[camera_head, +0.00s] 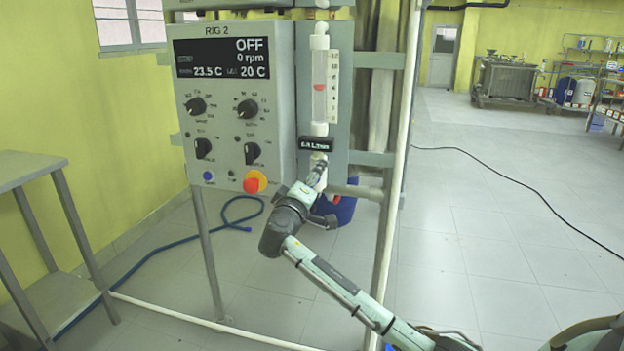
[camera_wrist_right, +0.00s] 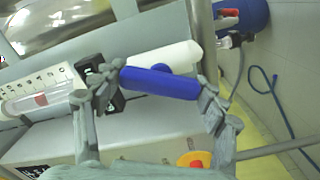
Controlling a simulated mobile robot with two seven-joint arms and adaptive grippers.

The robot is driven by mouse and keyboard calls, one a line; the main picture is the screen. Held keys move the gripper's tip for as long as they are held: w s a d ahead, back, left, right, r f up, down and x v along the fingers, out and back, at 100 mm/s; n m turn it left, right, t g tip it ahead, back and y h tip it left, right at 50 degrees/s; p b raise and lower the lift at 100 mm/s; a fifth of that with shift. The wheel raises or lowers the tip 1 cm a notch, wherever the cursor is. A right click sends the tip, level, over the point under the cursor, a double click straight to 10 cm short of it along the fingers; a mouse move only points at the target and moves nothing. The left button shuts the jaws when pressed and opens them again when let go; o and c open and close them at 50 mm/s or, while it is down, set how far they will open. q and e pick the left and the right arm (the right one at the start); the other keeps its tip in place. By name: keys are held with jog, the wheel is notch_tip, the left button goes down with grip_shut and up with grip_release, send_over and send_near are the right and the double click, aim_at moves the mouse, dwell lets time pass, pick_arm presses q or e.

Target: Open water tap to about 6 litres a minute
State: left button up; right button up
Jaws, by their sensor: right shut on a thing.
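The water tap's blue handle (camera_wrist_right: 160,83) lies between the two fingers of my right gripper (camera_wrist_right: 158,92) in the right wrist view, a fingertip at each end. The gripper is shut on it. The white tap pipe (camera_wrist_right: 180,53) runs behind the handle. In the head view my right gripper (camera_head: 317,180) is at the tap below the flowmeter and hides most of it. The flowmeter tube (camera_head: 319,85) has a red float partway up. The small black flow display (camera_head: 316,144) seems to read about 6 L/min; its last digit is unclear. My left gripper is not in view.
The control box (camera_head: 235,110) labelled RIG 2 stands left of the flowmeter and shows OFF and 0 rpm. Its red stop button (camera_head: 252,184) is close to my right gripper. A rig post (camera_head: 398,150) stands to the right. Open floor (camera_head: 480,230) lies farther right.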

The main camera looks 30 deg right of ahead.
jog(key=shift+f, duration=0.1)
jog(key=o, duration=0.9)
jog(key=v, duration=1.2)
jog(key=shift+s, duration=0.1)
